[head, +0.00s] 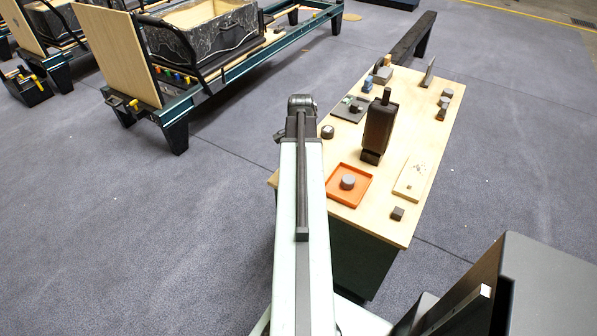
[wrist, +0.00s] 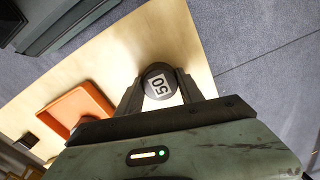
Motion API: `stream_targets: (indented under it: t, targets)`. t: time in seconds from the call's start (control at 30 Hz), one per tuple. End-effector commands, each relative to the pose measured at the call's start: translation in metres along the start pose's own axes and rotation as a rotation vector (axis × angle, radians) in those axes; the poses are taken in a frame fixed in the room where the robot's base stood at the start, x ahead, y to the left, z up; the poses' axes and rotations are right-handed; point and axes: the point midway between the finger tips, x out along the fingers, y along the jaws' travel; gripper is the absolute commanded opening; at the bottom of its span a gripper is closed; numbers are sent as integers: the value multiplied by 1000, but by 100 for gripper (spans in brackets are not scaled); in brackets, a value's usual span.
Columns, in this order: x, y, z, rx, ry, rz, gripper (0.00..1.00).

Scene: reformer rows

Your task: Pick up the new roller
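A dark round roller (wrist: 160,83) marked "50" on its pale label shows in the wrist view, end face toward the camera. My gripper (wrist: 160,78) has one dark finger on each side of it, very close to its sides. I cannot tell whether both fingers press on it, or whether it is off the table. In the head view my arm hides the gripper. A dark round piece (head: 327,131) stands just right of my arm there; I cannot tell whether it is the same roller.
The wooden table (head: 430,190) also holds an orange tray (head: 333,193) with a grey cylinder (head: 348,182), a tall black object (head: 379,128), a pale board (head: 412,180) and a small dark block (head: 397,213). The tray also shows in the wrist view (wrist: 70,107). A reformer (head: 235,75) stands at upper left.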

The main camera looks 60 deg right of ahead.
Motion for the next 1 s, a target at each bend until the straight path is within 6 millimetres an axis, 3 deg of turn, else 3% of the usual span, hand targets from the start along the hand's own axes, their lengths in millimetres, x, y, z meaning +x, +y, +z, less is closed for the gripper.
stream_targets:
  t: [0.37, 0.8, 1.0]
  targets:
    - [-9, 0, 0, 1, 0, 0, 4]
    - [-94, 0, -1, 1, 0, 0, 4]
    - [-102, 0, -1, 1, 0, 0, 4]
